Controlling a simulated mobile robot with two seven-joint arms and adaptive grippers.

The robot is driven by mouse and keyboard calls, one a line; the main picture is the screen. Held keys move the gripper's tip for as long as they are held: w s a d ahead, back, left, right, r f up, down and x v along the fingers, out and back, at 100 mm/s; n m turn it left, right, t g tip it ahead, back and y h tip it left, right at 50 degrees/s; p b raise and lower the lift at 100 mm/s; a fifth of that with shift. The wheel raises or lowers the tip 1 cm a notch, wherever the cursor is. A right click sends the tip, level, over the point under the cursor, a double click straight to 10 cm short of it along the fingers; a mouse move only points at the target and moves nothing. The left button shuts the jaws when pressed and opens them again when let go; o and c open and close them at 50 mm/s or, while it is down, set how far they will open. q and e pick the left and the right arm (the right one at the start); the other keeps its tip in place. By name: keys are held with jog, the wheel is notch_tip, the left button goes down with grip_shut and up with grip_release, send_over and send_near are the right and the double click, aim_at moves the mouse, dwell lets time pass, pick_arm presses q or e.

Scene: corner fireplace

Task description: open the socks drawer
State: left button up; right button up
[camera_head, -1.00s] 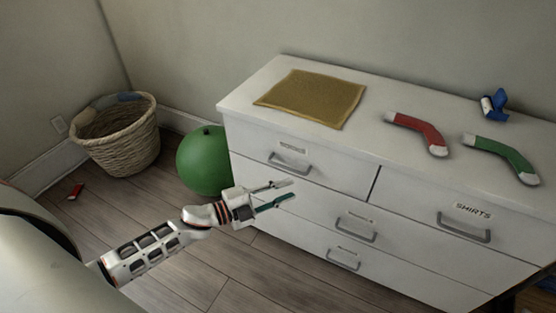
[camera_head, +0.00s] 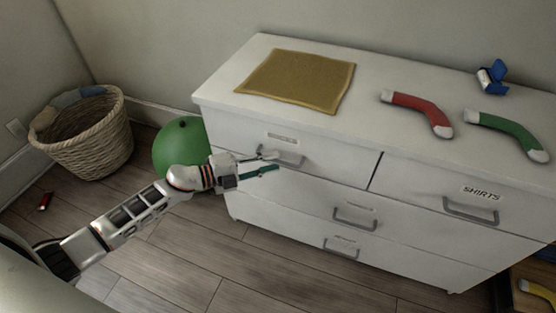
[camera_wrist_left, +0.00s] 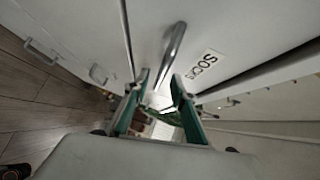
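The white dresser (camera_head: 300,205) has a shut upper left drawer (camera_head: 335,170). Its bar handle (camera_head: 292,160) sits under a small label (camera_head: 282,137). In the left wrist view this label (camera_wrist_left: 206,65) reads SOCKS, turned sideways, beside the metal handle (camera_wrist_left: 174,52). My left gripper (camera_head: 277,162) is open, with its fingers apart in front of the handle and overlapping it in the head view. In the left wrist view the green-lined fingers (camera_wrist_left: 160,88) stand near the handle's end; contact cannot be told. My right gripper is not in view.
The upper right drawer carries a SHIRTS label (camera_head: 481,192). On top lie a mustard cloth (camera_head: 297,80), a red sock (camera_head: 418,110), a green sock (camera_head: 508,132) and a blue item (camera_head: 492,76). A green ball (camera_head: 180,147) and wicker basket (camera_head: 90,140) stand left of the dresser.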

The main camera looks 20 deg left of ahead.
pick_arm(q)
jog(key=shift+x, duration=1.05)
jog(key=shift+w+d+f, duration=0.1)
jog(key=shift+w+d, duration=0.15)
grip_shut()
